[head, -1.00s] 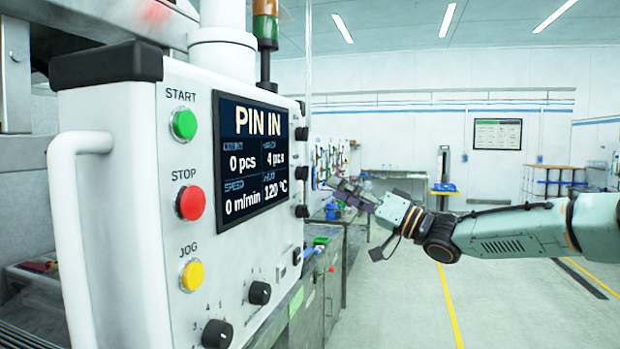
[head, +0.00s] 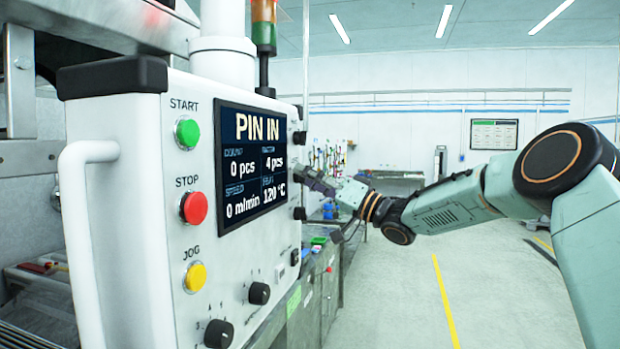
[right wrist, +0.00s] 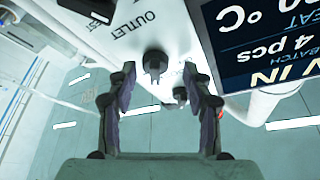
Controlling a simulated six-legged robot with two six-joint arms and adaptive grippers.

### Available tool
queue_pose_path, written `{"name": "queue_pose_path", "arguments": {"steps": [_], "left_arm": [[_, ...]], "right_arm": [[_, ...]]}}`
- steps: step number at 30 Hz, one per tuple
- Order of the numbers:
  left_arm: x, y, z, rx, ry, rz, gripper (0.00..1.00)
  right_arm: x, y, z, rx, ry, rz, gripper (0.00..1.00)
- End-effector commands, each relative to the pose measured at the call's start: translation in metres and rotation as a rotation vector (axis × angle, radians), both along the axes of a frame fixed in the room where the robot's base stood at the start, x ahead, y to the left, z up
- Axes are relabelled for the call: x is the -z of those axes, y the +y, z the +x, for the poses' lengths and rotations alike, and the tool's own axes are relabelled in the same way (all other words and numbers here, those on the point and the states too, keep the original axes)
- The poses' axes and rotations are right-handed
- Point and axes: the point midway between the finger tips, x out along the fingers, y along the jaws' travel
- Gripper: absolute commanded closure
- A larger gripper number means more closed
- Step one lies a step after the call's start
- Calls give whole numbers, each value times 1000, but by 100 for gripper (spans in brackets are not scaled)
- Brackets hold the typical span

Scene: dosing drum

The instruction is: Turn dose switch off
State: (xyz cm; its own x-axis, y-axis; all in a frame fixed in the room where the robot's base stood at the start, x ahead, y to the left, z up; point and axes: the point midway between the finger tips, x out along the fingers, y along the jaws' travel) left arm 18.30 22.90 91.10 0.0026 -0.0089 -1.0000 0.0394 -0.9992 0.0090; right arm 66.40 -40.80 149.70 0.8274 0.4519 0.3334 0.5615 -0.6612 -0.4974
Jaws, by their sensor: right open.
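The white control panel (head: 140,215) stands at left in the head view, with several dark knobs along its right side. No label reading "dose" is legible, so I cannot tell which control is the dose switch. A small black switch (head: 295,257) sits low on that side. My right gripper (head: 304,174) is at the panel's side edge, partly covering the controls there. In the right wrist view the open right gripper (right wrist: 159,72) faces a dark knob (right wrist: 155,64) near the word OUTLET, with a finger on each side in the picture. Contact is not clear. My left gripper is out of view.
The panel's screen (head: 253,168) reads PIN IN. Green, red and yellow buttons line its front, and a white handle (head: 78,235) projects at left. Two lower knobs, one black knob (head: 259,293) among them, stick out. The floor at right is clear.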

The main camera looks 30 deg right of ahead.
Motion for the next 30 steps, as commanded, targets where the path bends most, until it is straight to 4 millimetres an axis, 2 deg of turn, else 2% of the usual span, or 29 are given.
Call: {"name": "queue_pose_path", "arguments": {"steps": [5,23,30], "left_arm": [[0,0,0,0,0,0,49],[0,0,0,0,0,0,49],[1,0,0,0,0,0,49]], "right_arm": [[0,0,0,1,1,0,49],[0,0,0,0,-1,1,100],[0,-1,0,2,-11,-11,100]]}}
